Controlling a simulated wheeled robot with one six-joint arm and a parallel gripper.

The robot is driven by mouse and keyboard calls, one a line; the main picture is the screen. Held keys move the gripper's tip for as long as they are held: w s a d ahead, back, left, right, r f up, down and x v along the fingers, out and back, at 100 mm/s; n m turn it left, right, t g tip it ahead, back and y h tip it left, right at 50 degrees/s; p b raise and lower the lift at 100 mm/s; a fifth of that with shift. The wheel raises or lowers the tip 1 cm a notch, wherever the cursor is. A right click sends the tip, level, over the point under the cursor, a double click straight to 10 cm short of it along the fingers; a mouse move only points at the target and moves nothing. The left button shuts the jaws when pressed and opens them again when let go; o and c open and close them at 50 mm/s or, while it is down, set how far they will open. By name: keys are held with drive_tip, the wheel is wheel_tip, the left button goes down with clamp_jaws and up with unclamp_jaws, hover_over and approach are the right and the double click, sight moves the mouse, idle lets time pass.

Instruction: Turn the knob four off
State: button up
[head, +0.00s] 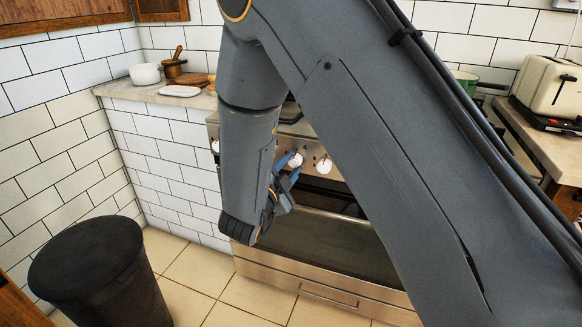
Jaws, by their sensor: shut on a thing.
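The stove (318,245) stands against the back wall with white knobs on its front panel. My gripper (289,166) is at the panel, its blue fingers shut on a white knob (296,160). Another white knob (324,166) is just to the right, apart from the fingers. A further knob (215,146) shows at the left end of the panel. My arm hides the rest of the panel and most of the stove top, so I cannot tell the held knob's number or its turn angle.
The oven door and its handle lie below the panel, close to my gripper. A dark bin (98,270) stands at the lower left. A counter (165,95) with a white pot (145,74) is at the left. A toaster (548,90) stands at the right. Tiled floor is clear between bin and stove.

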idle(0.3)
drive_tip(key=o, duration=1)
drive_tip(key=shift+o, duration=0.2)
drive_tip(key=shift+s, duration=0.1)
drive_tip(key=v, duration=0.7)
drive_tip(key=shift+s, duration=0.35)
drive_tip(key=shift+w+a, duration=0.1)
